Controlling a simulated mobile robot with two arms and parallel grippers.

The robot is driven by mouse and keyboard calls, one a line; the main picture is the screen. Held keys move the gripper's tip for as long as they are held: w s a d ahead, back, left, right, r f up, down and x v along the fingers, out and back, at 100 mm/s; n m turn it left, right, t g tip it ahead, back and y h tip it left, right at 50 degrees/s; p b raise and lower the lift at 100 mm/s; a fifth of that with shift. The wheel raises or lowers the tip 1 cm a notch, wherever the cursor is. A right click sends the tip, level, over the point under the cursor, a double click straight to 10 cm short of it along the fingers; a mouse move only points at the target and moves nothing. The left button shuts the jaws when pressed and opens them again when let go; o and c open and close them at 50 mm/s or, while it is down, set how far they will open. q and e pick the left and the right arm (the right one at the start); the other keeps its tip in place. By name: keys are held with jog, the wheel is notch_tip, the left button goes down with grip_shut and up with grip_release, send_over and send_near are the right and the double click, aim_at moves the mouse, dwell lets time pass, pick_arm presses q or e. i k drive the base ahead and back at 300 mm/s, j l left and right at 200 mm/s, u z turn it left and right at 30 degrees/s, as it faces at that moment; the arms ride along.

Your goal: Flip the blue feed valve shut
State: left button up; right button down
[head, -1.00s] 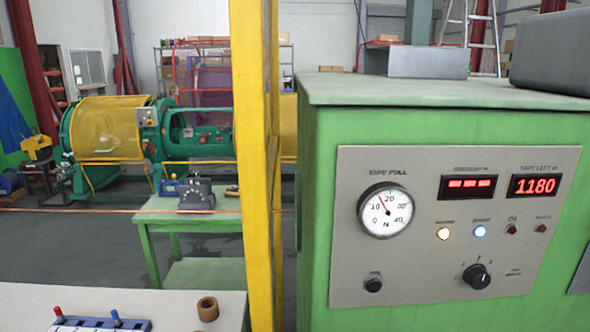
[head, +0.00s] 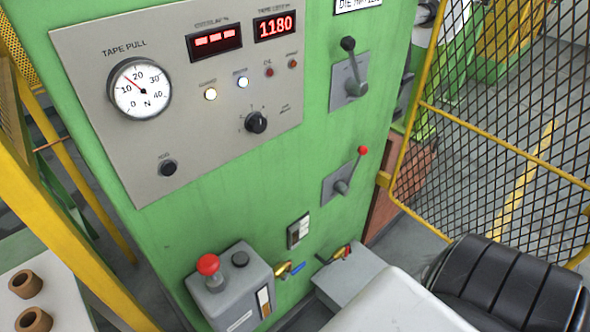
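The blue feed valve (head: 298,268) is low on the front of the green cabinet, right of the grey box with the red knob. It has a small brass body and a blue lever that slants up to the right. It is too small to tell whether it is open or shut. A second valve with a red handle (head: 346,252) is to its right, above a grey box. Neither of my grippers is in view.
The green cabinet (head: 215,160) carries a gauge panel (head: 190,120), a black-knobbed lever (head: 349,70) and a red-knobbed lever (head: 350,172). A grey box with a red knob (head: 208,265) juts out below. A yellow-framed mesh guard (head: 480,150) stands at right, a yellow post (head: 50,210) at left.

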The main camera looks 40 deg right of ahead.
aim_at(285, 278)
jog(key=z, duration=1.3)
